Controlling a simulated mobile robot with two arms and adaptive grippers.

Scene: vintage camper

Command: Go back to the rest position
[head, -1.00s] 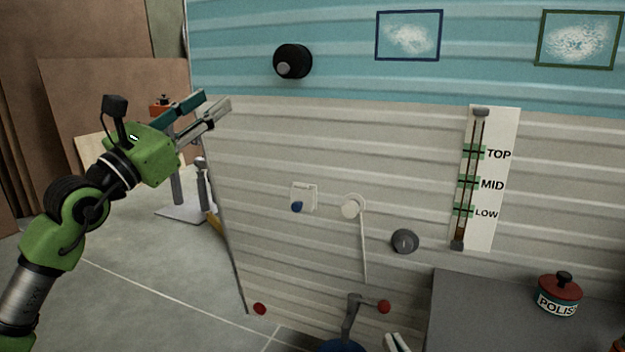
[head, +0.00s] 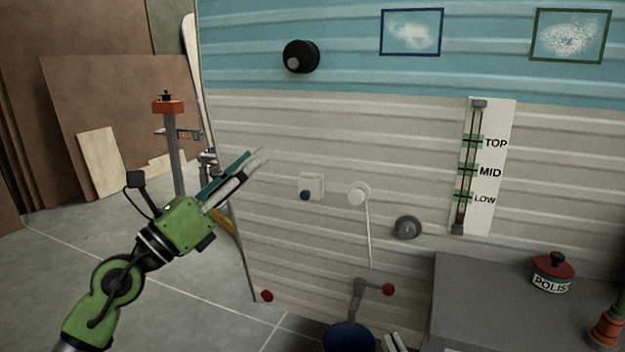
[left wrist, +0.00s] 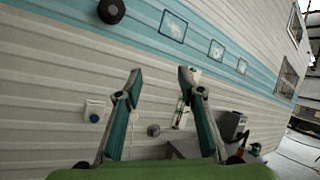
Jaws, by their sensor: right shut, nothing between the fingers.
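My left gripper (head: 254,160) is raised in front of the camper's left edge, with its green arm coming up from the lower left. In the left wrist view its two teal fingers (left wrist: 155,85) stand wide apart with nothing between them. Only the pale fingertips of my right gripper (head: 394,342) show at the bottom edge of the head view, close together and empty, left of the grey counter. The rest of my right arm is out of view.
A POLISH pot (head: 552,274) stands on the grey counter (head: 480,290). A blue round thing (head: 348,339) sits below a red-knobbed crank (head: 388,290).

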